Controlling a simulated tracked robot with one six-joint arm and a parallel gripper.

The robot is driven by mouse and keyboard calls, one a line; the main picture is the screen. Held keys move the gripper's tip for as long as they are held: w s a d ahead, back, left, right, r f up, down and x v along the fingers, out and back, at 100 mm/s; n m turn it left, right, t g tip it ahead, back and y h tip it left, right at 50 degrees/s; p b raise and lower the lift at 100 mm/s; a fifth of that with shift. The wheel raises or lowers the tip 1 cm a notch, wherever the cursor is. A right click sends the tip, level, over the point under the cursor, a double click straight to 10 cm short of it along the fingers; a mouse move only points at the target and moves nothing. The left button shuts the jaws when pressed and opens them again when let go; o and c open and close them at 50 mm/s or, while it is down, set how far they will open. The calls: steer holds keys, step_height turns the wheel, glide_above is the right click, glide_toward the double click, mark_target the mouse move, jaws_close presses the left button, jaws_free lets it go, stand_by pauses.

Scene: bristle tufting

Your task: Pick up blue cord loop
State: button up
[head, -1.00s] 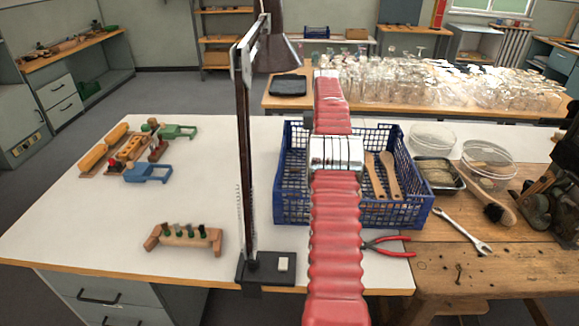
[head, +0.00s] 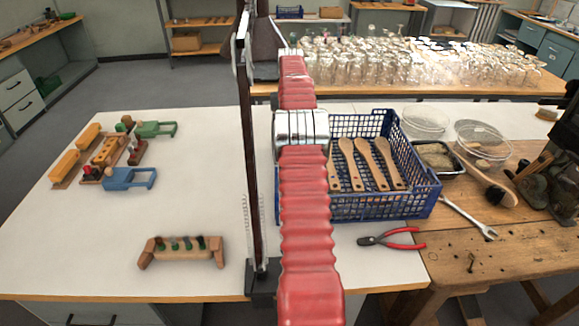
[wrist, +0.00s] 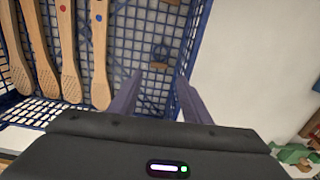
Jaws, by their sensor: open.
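Several wooden handled pieces (wrist: 66,50) lie in the crate, left of the fingers in the wrist view. One has a blue dot and one a red dot.
Red-handled pliers (head: 392,238) lie in front of the crate. A dark lamp post (head: 247,150) stands close left of my arm. Wooden toys (head: 128,178) and a peg block (head: 181,251) lie on the left. A wrench (head: 468,218) lies right. White tabletop between is clear.

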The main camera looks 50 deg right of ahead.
step_height(320, 180, down, 8)
steer(key=shift+f, duration=0.15)
stand_by(0.3)
steer(key=shift+f, duration=2.75)
steer(key=shift+c, duration=0.4)
steer(key=c, duration=0.7)
steer(key=shift+r, duration=0.1)
step_height(320, 180, up, 18)
